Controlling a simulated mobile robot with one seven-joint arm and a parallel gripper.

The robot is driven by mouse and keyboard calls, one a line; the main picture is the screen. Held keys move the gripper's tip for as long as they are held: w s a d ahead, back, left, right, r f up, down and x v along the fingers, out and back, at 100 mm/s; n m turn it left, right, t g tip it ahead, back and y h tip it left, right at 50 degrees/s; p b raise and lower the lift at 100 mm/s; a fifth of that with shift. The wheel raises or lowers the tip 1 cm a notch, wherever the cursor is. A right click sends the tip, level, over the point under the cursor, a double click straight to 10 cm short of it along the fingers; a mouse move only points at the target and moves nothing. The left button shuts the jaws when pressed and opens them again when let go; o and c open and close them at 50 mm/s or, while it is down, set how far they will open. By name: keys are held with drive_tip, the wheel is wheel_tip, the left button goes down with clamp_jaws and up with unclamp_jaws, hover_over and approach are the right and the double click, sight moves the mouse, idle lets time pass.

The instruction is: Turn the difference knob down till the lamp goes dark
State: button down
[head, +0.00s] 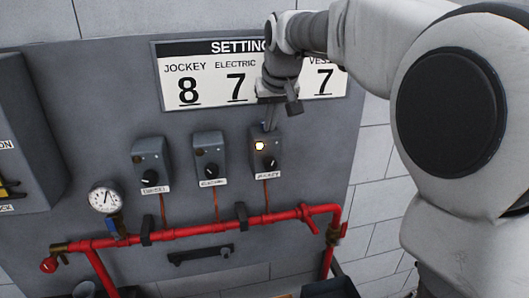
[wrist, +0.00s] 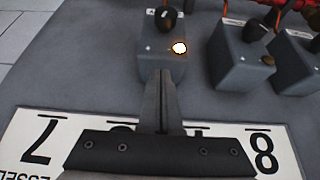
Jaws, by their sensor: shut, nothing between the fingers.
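Three grey switch boxes stand in a row on the panel, each with a black knob. The right box (head: 265,150) has a glowing yellow-white lamp (head: 259,146) and a black knob (head: 271,162) below it. In the wrist view, the lit lamp (wrist: 179,48) and the black knob (wrist: 166,18) show beyond my fingertips. No knob is legibly marked "difference". My gripper (head: 269,128) is shut and empty at the upper edge of the right box, above the lamp. Its closed fingers (wrist: 162,75) point toward that box; contact cannot be told.
The middle box (head: 208,152) and left box (head: 150,158) have dark lamps. A red pipe (head: 200,231) runs below the boxes, with a round gauge (head: 104,197) at left.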

wheel_tip(320, 180, up, 6)
drive_tip(key=p, duration=0.3)
drive_tip(key=shift+f+p, duration=0.1)
drive_tip(key=shift+p, duration=0.25)
idle(0.3)
drive_tip(key=f+n+y+b, duration=0.1)
drive_tip(key=f+n+b, duration=0.1)
drive_tip(key=d+f+n+b, duration=0.1)
drive_tip(key=f+n+b, duration=0.1)
drive_tip(key=f+n+g+y+b, duration=0.1)
drive_tip(key=f+n+b, duration=0.1)
drive_tip(key=shift+w+d+f+y, duration=0.1)
drive_tip(key=shift+w+d+y, duration=0.05)
drive_tip(key=shift+w+y, duration=0.2)
idle(0.6)
drive_tip(key=shift+w+a, duration=0.2)
drive_tip(key=shift+w, duration=0.1)
idle(0.9)
